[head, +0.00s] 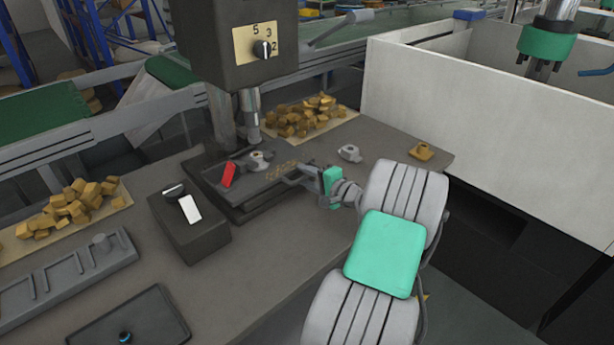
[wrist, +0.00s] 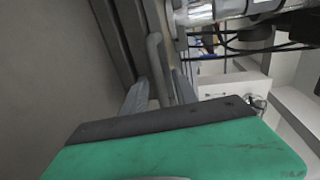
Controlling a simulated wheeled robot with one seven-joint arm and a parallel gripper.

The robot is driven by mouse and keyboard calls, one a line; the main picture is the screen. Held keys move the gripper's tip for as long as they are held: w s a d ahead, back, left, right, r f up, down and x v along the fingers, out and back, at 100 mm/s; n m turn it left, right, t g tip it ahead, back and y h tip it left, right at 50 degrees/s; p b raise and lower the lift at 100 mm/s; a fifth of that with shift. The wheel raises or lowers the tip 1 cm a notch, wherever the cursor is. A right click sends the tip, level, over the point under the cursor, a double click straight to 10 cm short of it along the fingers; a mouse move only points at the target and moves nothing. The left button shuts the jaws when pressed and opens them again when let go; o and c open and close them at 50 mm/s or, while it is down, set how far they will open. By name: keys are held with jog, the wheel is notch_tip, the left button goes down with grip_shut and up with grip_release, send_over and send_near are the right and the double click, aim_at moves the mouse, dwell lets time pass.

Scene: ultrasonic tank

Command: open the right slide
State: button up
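I cannot pick out the right slide with certainty. A dark press table (head: 270,185) with a red part (head: 228,174) on it stands under the drill head. My gripper (head: 298,179) reaches left to the right-hand edge of this table. In the wrist view, the two grey fingers (wrist: 160,94) stand apart. A grey rounded bar (wrist: 156,62) shows between them, running lengthwise. I cannot tell whether the fingers touch it. The fingertips are small in the head view, and their contact with the table edge is unclear.
A dark switch box (head: 190,225) stands left of the press. Yellow blocks (head: 305,116) lie on a tray behind it. A grey part (head: 350,153) and a yellow part (head: 420,150) lie on the bench. A white-walled enclosure (head: 470,105) stands at the right. The front bench is partly clear.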

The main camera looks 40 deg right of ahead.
jog(key=shift+c, duration=0.2)
grip_shut()
dwell(1.1)
